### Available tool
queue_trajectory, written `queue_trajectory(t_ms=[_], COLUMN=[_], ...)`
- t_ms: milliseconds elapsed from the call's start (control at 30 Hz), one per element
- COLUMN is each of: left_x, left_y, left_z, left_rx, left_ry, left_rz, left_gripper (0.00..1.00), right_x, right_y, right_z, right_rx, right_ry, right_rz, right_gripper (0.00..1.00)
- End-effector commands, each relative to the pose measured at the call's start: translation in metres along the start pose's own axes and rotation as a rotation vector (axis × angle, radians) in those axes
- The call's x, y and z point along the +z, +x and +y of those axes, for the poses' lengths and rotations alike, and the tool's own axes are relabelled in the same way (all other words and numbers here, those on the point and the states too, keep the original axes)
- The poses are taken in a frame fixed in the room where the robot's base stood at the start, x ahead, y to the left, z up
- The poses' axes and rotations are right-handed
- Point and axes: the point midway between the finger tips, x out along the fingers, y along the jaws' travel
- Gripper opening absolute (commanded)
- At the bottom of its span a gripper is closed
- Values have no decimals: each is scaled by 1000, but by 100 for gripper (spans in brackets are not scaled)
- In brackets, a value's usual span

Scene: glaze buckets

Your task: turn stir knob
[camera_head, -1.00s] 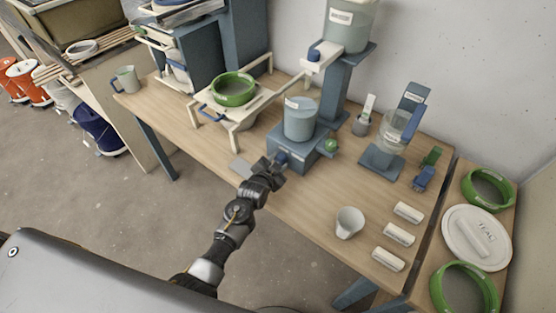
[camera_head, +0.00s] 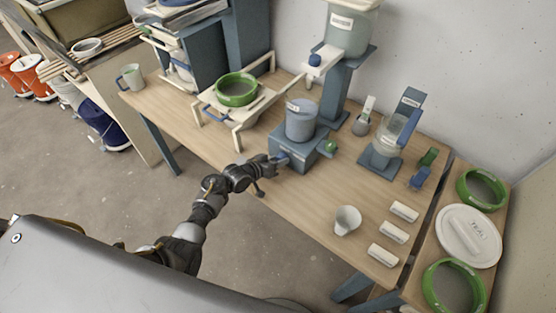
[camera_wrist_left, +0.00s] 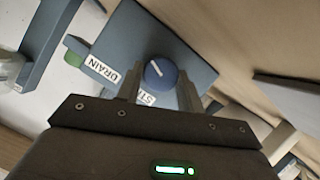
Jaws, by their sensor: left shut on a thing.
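The blue round stir knob (camera_wrist_left: 160,72) with a white pointer line is on the front of the blue-grey stirrer base (camera_head: 305,150). In the left wrist view the fingers of my left gripper (camera_wrist_left: 158,88) stand on either side of the knob, shut on it. In the head view my left gripper (camera_head: 273,162) reaches the front of the base, mostly hiding the knob. In the wrist view a DRAIN label (camera_wrist_left: 102,68) is beside the knob; a second label (camera_wrist_left: 146,97) starting "ST" is partly covered by a finger. My right gripper is not in view.
A grey-blue bucket (camera_head: 301,120) stands on the base, with a green knob (camera_head: 330,146) at its right. A white cup (camera_head: 346,220) and several white blocks lie to the right. A cream stand (camera_head: 238,112) with a green ring (camera_head: 236,89) is at left.

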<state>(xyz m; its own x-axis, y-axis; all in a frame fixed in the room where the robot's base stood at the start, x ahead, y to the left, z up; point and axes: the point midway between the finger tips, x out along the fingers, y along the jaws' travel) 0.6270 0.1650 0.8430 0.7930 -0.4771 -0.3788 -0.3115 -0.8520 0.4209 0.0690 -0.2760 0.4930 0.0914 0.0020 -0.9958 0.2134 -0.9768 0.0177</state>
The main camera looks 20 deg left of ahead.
Motion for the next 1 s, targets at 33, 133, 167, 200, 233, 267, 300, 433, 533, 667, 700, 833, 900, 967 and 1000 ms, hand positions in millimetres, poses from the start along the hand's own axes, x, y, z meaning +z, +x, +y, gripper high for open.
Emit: queue_trajectory(t_ms=[33, 133, 167, 200, 233, 267, 300, 433, 533, 667, 700, 833, 900, 967, 1000], left_x=[0, 0, 0, 0, 1, 1, 1, 2, 2, 3, 3, 4, 4, 4, 3], left_y=[0, 0, 1, 1, 1, 1, 1, 1, 2, 2, 2, 2, 2, 2, 2], left_z=[-2, -2, -3, -3, -4, -4, -4, -5, -6, -7, -7, -7, -7, -8, -8], left_rx=[16, 55, 66, 82, 93, 105, 120, 171, 208, 253, 266, 302, 319, 330, 338], left_ry=[-39, -126, -152, -187, -213, -239, -274, -387, -471, -571, -600, -682, -719, -747, -762], left_rz=[-2, -4, -5, -5, -6, -7, -7, -11, -12, -16, -16, -19, -20, -20, -21], left_gripper=[15, 15, 15, 15, 15, 15, 15, 15, 14, 14, 14, 14, 14, 14, 14], right_x=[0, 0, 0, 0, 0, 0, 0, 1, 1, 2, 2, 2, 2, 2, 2], right_y=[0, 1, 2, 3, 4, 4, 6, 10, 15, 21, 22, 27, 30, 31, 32], right_z=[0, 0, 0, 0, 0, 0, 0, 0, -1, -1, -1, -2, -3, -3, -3], right_rx=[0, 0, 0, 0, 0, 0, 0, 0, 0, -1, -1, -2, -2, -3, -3], right_ry=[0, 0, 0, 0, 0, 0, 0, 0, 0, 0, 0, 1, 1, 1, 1], right_rz=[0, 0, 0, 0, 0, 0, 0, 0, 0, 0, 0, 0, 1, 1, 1], right_gripper=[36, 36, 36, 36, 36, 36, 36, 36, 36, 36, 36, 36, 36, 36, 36])
